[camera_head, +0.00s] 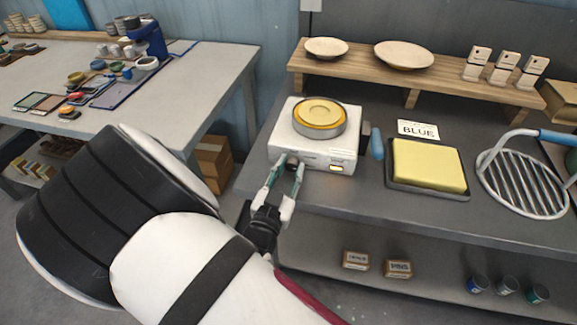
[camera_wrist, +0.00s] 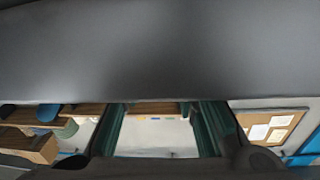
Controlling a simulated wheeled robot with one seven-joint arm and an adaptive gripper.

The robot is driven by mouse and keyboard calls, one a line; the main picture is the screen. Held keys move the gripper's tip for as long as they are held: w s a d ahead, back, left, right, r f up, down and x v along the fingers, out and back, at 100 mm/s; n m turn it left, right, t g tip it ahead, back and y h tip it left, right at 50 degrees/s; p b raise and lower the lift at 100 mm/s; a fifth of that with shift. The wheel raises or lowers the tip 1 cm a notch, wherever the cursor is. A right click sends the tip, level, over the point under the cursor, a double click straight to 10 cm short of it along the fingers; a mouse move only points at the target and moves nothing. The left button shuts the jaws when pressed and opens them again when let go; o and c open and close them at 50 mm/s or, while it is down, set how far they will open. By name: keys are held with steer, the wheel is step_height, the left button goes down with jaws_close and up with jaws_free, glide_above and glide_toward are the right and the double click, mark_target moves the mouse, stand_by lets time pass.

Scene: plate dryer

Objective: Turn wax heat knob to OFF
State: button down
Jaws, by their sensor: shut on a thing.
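The white wax heater (camera_head: 312,150) sits on the grey bench, with a round pot of yellow wax (camera_head: 320,113) on top. Its dark heat knob (camera_head: 292,162) is on the left of the front face. My gripper (camera_head: 289,166) reaches the front face from below, its green-tipped fingers on either side of the knob and closed on it. In the wrist view the green fingers (camera_wrist: 160,115) flank the heater's white front (camera_wrist: 155,136). The knob is mostly hidden between the fingers, so its pointer cannot be read.
A blue-handled tool (camera_head: 376,143) stands right of the heater. Further right are a yellow block in a tray (camera_head: 428,165) and a round wire rack (camera_head: 525,183). A wooden shelf (camera_head: 425,80) with plates runs behind.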

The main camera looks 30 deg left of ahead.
steer(key=shift+n, duration=0.5)
steer(key=shift+f, duration=0.1)
steer(key=c, duration=1.5)
jaws_free()
steer(key=shift+s, duration=0.15)
steer(key=s, duration=0.4)
steer(key=s+d, duration=0.1)
steer(key=s, duration=0.2)
steer(key=shift+s+d+f, duration=0.1)
steer(key=shift+f, duration=0.1)
steer(key=shift+o, duration=1.3)
